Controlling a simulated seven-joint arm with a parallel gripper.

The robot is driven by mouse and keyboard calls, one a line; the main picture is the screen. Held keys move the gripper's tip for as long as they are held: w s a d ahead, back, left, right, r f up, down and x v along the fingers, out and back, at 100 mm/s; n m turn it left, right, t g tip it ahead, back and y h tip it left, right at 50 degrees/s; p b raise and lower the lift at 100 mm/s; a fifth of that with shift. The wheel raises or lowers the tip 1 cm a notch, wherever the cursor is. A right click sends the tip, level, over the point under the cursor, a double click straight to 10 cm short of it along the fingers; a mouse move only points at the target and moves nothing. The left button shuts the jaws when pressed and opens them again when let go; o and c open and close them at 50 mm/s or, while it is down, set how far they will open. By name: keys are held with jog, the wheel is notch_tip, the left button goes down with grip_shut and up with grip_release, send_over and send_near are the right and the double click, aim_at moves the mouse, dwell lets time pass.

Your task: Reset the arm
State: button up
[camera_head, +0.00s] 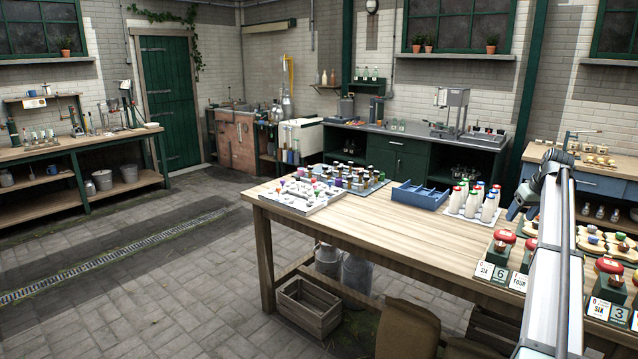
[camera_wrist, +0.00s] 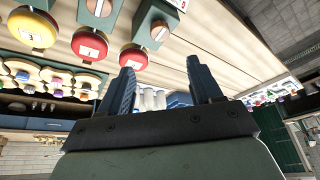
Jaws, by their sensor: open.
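My gripper (camera_wrist: 158,90) shows in the wrist view with its two blue fingers well apart and nothing between them. The wrist view is turned over, with the table at the top. In the head view my arm reaches up the right side over the table's right end, and its far end is near the white bottles. The fingertips are hard to make out there. Red-topped green stands (camera_head: 504,240) are near the arm. They also show in the wrist view as round red tops (camera_wrist: 86,44), apart from the fingers.
The wooden table (camera_head: 400,225) holds white bottles (camera_head: 472,205), a blue divided tray (camera_head: 420,195), a board with small jars (camera_head: 350,178) and a white tray of coloured pieces (camera_head: 305,195). Number cards (camera_head: 492,272) stand at its front edge. The table's middle front is bare. A crate (camera_head: 308,305) is on the floor.

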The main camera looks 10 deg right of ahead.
jog(key=s+a+f+m+h, duration=0.1)
jog(key=s+a+f+m, duration=0.25)
jog(key=f, duration=0.55)
jog(key=s+a+f+m+h, duration=0.1)
jog(key=s+a+f+m, duration=0.15)
jog(key=s+f, duration=0.45)
jog(key=s+a+f+g+y, duration=0.1)
jog(key=s+a+f, duration=0.2)
jog(key=a+f, duration=0.5)
jog(key=s+a+f+g, duration=0.1)
jog(key=s+a+f, duration=0.3)
jog(key=f, duration=0.7)
jog(key=s+a+f+g+y, duration=0.1)
jog(key=s+a+f+g, duration=0.1)
jog(key=a+f, duration=0.65)
jog(key=s+a+f+n+g, duration=0.2)
jog(key=s+a+f, duration=0.6)
jog(key=s, duration=0.3)
jog(key=s+a+f+n+g, duration=0.2)
jog(key=s+a+f+g, duration=0.1)
jog(key=s+a+f, duration=0.5)
jog(key=s+a+f+n+g, duration=0.2)
jog(key=s+a+f, duration=0.6)
jog(key=s+a, duration=0.3)
jog(key=s, duration=0.4)
jog(key=shift+s+a+f+n, duration=0.25)
jog(key=shift+s+a+n, duration=0.05)
jog(key=shift+s+a, duration=0.1)
